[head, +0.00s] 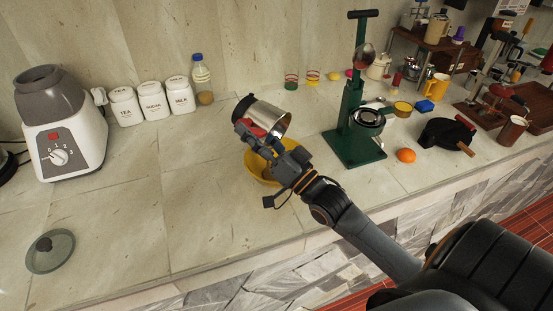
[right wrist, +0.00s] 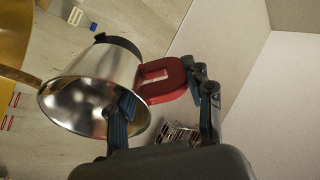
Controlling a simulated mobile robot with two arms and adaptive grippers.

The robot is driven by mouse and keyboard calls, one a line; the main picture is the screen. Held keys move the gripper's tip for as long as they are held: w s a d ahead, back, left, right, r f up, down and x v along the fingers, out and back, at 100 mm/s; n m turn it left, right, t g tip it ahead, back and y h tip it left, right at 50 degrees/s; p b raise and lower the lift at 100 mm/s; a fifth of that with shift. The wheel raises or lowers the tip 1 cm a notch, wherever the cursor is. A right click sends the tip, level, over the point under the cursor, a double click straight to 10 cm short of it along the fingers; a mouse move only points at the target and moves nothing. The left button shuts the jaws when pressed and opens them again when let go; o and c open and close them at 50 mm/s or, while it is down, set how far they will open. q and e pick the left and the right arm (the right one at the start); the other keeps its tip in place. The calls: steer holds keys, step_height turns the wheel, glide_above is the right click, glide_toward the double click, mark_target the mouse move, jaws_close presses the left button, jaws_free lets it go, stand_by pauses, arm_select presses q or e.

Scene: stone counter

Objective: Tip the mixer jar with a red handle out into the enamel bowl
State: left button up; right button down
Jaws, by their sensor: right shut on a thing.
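The mixer jar (head: 270,118) is shiny metal with a black end and a red handle (head: 254,128). It is held in the air, tilted well over, black end to the upper left and wide rim to the right. My right gripper (head: 256,139) is shut on the red handle. The right wrist view shows the jar (right wrist: 85,90) and the handle (right wrist: 160,80) between the fingers (right wrist: 165,105). The yellow enamel bowl (head: 257,170) stands on the counter below, partly hidden by my gripper. The jar's contents cannot be made out. My left gripper is out of view.
A blender base (head: 62,135), white canisters (head: 153,101) and a bottle (head: 202,80) stand at the left and back. A green press (head: 350,138) stands right of the bowl, near an orange (head: 406,155). A round lid (head: 50,251) lies front left. The counter left of the bowl is clear.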

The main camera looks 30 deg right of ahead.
steer(key=shift+s+d+t+b, duration=0.1)
steer(key=shift+s+t+b, duration=0.35)
steer(key=shift+b, duration=0.45)
steer(key=shift+b, duration=0.3)
steer(key=shift+s+d+t+y+b, duration=0.25)
steer(key=shift+s+t+b, duration=0.3)
steer(key=shift+b, duration=0.6)
steer(key=shift+r+t+b, duration=0.2)
steer(key=shift+t+b, duration=0.1)
steer(key=shift+t, duration=0.1)
